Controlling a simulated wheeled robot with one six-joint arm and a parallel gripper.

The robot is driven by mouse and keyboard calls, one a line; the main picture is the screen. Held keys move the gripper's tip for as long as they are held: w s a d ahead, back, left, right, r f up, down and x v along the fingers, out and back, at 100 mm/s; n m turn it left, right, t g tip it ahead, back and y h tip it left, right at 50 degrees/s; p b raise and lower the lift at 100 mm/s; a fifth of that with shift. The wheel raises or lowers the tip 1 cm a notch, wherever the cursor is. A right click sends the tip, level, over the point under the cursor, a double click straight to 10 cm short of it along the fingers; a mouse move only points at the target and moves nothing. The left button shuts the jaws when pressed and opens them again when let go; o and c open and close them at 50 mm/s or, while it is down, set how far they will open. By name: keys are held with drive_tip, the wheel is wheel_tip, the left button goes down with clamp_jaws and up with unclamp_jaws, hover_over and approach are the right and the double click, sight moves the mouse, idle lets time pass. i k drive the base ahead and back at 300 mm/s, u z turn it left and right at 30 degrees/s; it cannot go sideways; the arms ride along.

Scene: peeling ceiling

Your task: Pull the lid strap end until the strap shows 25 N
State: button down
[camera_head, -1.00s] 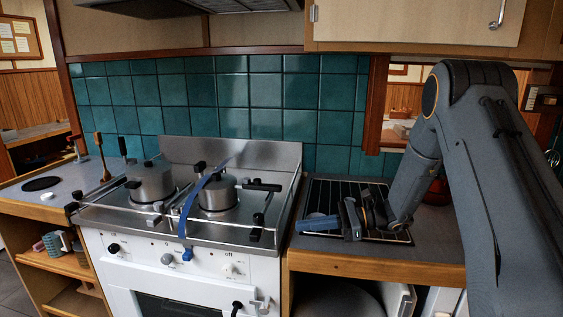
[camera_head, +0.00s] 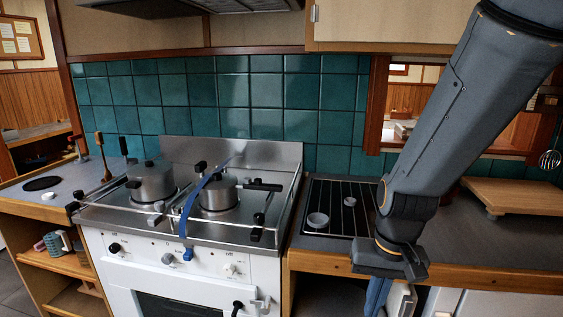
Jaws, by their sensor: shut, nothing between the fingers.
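A blue strap (camera_head: 188,212) runs from the back of the stove over the lid of the right pot (camera_head: 218,193) and down over the stove's front edge. Its end (camera_head: 188,254) hangs as a blue tab in front of the white control panel. No force reading on the strap can be made out. My gripper (camera_head: 378,296) is at the front edge of the right counter, well to the right of the strap end and pointing down. It is shut and empty, and its fingertips are partly cut off by the bottom of the picture.
A second pot (camera_head: 151,181) stands on the left burner, and metal rails surround the stove top. Knobs and a dark handle (camera_head: 237,307) stick out from the stove front. Small bowls (camera_head: 318,220) sit on the dark rack, and a wooden board (camera_head: 513,195) lies at right.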

sight(188, 256)
drive_tip(key=u, duration=0.3)
drive_tip(key=k, duration=0.35)
drive_tip(key=u, duration=0.85)
drive_tip(key=i, duration=0.5)
drive_tip(key=z, duration=0.05)
drive_tip(key=k, duration=1.2)
drive_tip(key=u, duration=0.7)
drive_tip(key=i, duration=0.9)
drive_tip(key=z, duration=0.4)
drive_tip(key=i, duration=0.6)
drive_tip(key=z, duration=0.55)
